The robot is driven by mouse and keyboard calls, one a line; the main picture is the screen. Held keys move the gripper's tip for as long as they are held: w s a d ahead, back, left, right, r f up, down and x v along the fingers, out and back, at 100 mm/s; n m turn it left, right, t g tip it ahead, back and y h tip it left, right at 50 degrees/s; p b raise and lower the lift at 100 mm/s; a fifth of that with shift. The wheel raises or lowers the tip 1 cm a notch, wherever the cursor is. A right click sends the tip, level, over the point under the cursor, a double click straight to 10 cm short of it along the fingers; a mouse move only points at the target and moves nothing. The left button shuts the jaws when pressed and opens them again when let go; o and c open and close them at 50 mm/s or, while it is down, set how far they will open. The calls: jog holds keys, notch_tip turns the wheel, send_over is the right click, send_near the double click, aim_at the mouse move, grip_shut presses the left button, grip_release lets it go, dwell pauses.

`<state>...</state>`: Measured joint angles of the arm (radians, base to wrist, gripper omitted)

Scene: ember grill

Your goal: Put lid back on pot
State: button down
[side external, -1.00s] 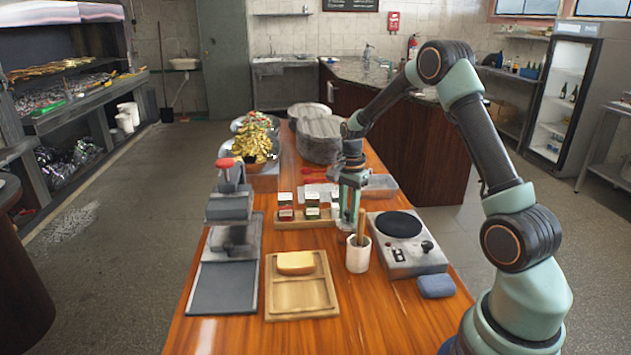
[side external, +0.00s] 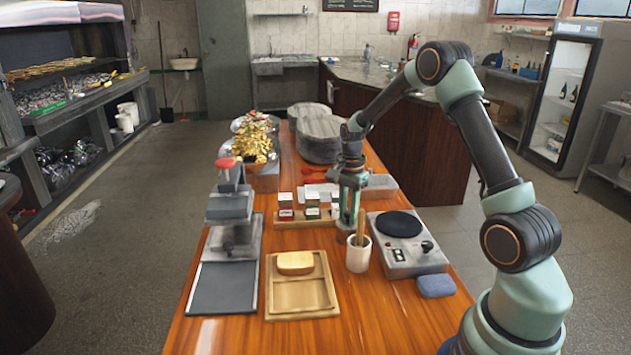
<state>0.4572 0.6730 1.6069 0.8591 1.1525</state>
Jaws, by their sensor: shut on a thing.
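A large grey round pot (side external: 317,146) stands at the back of the wooden table. Its top looks flat and pale; I cannot tell whether that is a lid. My gripper (side external: 348,222) points down in front of the pot, to the right of the small jars and just behind a white cup (side external: 358,258) holding a wooden handle. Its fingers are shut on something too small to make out. No separate lid shows clearly.
Several small jars stand on a wooden tray (side external: 300,223). A hotplate (side external: 410,256) and blue sponge (side external: 436,287) are at right. A grey press (side external: 230,215) and wooden board (side external: 300,297) with a yellow block are at left. Heaped food bowls stand behind.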

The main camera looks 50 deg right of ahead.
jog(key=shift+c, duration=0.6)
grip_release()
jog(key=shift+r, duration=0.15)
jog(key=shift+r, duration=3.35)
grip_shut()
